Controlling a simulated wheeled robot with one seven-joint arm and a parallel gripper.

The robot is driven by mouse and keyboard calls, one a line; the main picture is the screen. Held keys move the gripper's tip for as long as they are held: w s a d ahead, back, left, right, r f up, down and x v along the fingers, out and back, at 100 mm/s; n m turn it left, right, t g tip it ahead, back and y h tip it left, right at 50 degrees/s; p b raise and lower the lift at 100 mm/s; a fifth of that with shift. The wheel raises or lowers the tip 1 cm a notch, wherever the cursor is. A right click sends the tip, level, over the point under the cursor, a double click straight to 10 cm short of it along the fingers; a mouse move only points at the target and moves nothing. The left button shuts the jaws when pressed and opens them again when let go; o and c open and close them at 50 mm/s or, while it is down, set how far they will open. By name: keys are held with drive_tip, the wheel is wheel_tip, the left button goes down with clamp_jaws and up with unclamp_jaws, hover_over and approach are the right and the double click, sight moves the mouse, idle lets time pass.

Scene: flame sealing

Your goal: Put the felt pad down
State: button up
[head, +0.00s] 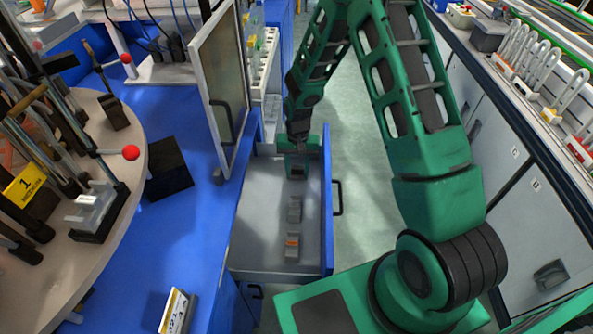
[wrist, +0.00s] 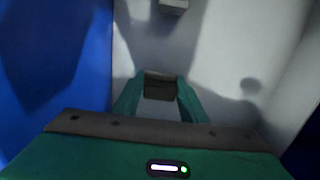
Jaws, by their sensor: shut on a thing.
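My gripper (head: 297,166) points down into the open drawer (head: 258,222), near its far end. In the wrist view its green fingers (wrist: 158,90) are shut on a dark grey piece, which I take to be the felt pad (wrist: 158,86). The pad sits between the fingertips above the pale drawer floor (wrist: 215,55). I cannot tell whether it touches the floor. In the head view the gripper mostly hides the pad.
Several small grey blocks (head: 293,209) lie in a row in the drawer, nearer the head camera; one has an orange mark (head: 292,240). Bare floor lies left of the row.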

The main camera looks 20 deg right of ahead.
sight(297, 166)
drive_tip(key=shift+f, duration=0.2)
drive_tip(key=o, duration=1.4)
drive_tip(key=shift+c, duration=0.2)
wheel_tip(297, 166, up, 13)
drive_tip(key=shift+w+d+r, duration=0.15)
drive_tip(key=shift+w, duration=0.3)
